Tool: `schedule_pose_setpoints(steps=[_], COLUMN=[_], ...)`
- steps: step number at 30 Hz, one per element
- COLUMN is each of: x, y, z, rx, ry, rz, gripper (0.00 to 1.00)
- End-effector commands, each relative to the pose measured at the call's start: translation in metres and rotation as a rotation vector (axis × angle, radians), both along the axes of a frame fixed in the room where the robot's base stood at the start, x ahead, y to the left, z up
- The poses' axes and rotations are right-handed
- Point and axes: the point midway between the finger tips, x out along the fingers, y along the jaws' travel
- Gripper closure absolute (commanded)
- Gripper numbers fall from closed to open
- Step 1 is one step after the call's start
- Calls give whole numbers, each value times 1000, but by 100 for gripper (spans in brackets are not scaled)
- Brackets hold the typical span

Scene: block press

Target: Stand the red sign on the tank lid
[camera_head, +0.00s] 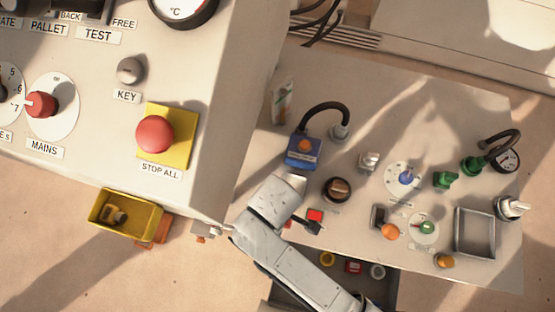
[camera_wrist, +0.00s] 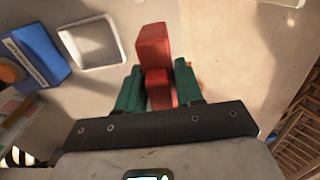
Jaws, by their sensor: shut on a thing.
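The red sign (camera_wrist: 154,48) is a red block with a narrower part below it, seen in the wrist view. My gripper (camera_wrist: 158,82) has its two green fingers shut on its lower part, one on each side. In the head view my arm covers the area around the gripper, and I cannot make out the held sign there. A pale square frame (camera_wrist: 65,42) lies beyond the fingers, up and left in the wrist view. I cannot tell whether it is the tank lid.
A blue box (camera_head: 303,152) with an orange knob stands near my arm; it also shows in the wrist view (camera_wrist: 38,52). Knobs, gauges and a grey tray (camera_head: 458,232) crowd the table. A large panel with a red button (camera_head: 155,134) and a yellow bin (camera_head: 148,222) are left.

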Motion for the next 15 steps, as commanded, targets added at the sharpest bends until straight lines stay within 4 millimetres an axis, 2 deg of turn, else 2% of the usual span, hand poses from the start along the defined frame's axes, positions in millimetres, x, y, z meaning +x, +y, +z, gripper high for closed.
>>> schedule_pose_setpoints(steps=[8,12,15], x=[12,11,11], y=[-11,-10,-10], z=[-21,-41,-47], rx=[-2,-2,0], ry=[2,2,0], rz=[-2,0,0], gripper=[96,96,96])
